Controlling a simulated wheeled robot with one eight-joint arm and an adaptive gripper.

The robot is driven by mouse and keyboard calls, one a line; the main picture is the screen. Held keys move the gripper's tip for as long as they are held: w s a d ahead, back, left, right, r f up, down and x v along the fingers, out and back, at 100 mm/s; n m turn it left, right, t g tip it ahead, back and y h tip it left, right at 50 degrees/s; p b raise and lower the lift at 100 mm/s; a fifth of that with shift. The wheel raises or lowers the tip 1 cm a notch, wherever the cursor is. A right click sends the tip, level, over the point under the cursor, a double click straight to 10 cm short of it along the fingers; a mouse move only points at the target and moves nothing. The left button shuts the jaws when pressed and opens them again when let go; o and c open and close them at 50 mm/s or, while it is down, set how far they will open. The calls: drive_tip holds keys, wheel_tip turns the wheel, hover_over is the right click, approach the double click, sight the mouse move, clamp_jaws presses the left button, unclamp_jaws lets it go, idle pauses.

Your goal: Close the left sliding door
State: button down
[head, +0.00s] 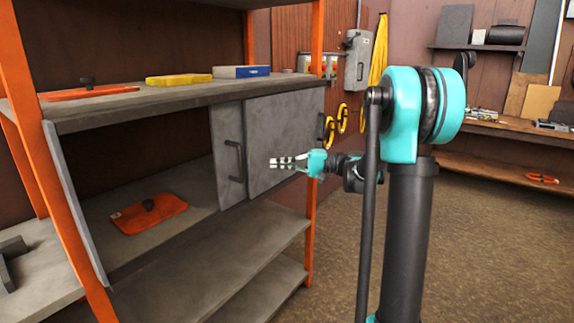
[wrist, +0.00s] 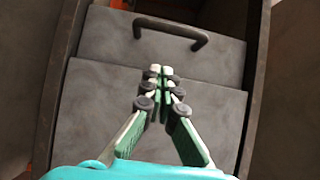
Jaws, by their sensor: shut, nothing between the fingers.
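The left sliding door (head: 230,155) is a grey panel with a dark bar handle (head: 235,161). It stands at the right part of the cabinet, partly behind the right door (head: 285,130), and the cabinet is open to its left. In the wrist view the left door (wrist: 110,45) is the farther panel, with its handle (wrist: 172,32) ahead of my fingertips. My gripper (head: 275,163) is shut and empty in front of the right door, to the right of the left door's handle. Its fingertips (wrist: 160,72) show over the nearer panel; I cannot tell whether they touch it.
An orange flat item (head: 150,213) lies inside the open compartment. A yellow box (head: 179,80) and a blue box (head: 241,72) lie on the shelf above. Orange posts (head: 316,195) frame the rack. Floor (head: 480,250) to the right is clear.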

drive_tip(key=s+a, duration=0.2)
drive_tip(key=a, duration=0.5)
drive_tip(key=shift+s+a, duration=0.15)
drive_tip(key=shift+a, duration=0.15)
drive_tip(key=s+a, duration=1.1)
drive_tip(key=s, duration=0.4)
drive_tip(key=s+a, duration=1.2)
drive_tip(key=s, duration=0.2)
drive_tip(key=shift+s, duration=0.35)
drive_tip(key=shift+a, duration=0.1)
